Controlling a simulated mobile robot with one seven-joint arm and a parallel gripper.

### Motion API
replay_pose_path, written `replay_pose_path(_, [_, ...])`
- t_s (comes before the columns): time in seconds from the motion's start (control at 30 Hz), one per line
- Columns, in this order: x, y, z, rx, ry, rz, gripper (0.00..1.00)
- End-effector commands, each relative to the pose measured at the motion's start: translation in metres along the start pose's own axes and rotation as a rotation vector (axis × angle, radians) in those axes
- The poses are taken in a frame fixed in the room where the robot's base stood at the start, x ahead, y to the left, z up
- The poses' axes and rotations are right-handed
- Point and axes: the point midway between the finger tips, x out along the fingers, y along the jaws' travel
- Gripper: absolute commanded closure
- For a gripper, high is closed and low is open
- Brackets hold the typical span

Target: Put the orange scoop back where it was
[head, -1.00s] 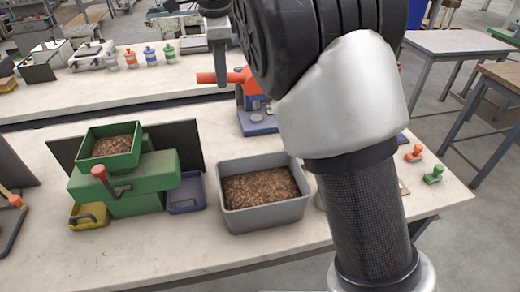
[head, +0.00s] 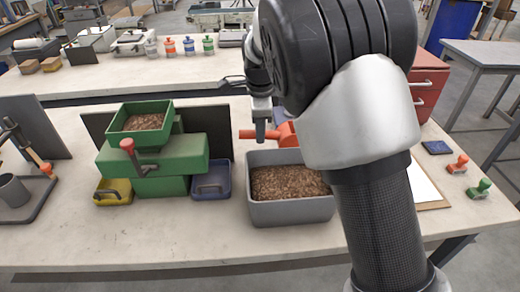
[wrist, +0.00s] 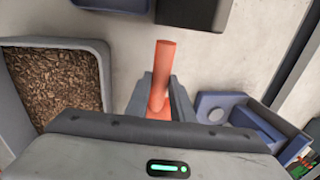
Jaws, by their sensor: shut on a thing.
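My gripper (head: 262,133) is shut on the orange scoop (head: 290,133), with its handle between the fingers. The handle points left in the head view, and the rest is partly hidden by my arm. In the wrist view the handle (wrist: 164,65) sticks out past the fingers (wrist: 161,100); the scoop's other end is hidden below the gripper. The grey bin of brown pellets (head: 292,213) stands in front of the scoop; it also shows in the wrist view (wrist: 104,75), left of the fingers. I cannot tell how high the scoop is.
A blue stand (wrist: 220,103) with a round recess is right of the fingers. The green bagger (head: 170,157) stands left of the bin, with yellow (head: 115,195) and blue (head: 211,182) trays. A red drawer cabinet (head: 428,85) is behind my arm. The bench front (head: 140,235) is clear.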

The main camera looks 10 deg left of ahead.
Motion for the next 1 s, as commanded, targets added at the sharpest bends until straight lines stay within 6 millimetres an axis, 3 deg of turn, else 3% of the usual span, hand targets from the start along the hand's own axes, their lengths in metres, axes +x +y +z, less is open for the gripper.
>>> replay_pose_path(0.17, [0.015, 0.003, 0.000, 0.001, 0.000, 0.001, 1.00])
replay_pose_path(0.43, [0.057, 0.012, 0.000, 0.001, 0.000, 0.001, 1.00])
replay_pose_path(0.87, [0.064, 0.013, 0.000, 0.001, 0.000, -0.001, 1.00])
replay_pose_path(0.9, [0.064, 0.013, 0.000, 0.001, 0.000, 0.000, 0.75])
replay_pose_path(1.0, [0.064, 0.013, 0.000, 0.001, 0.000, 0.000, 0.60])
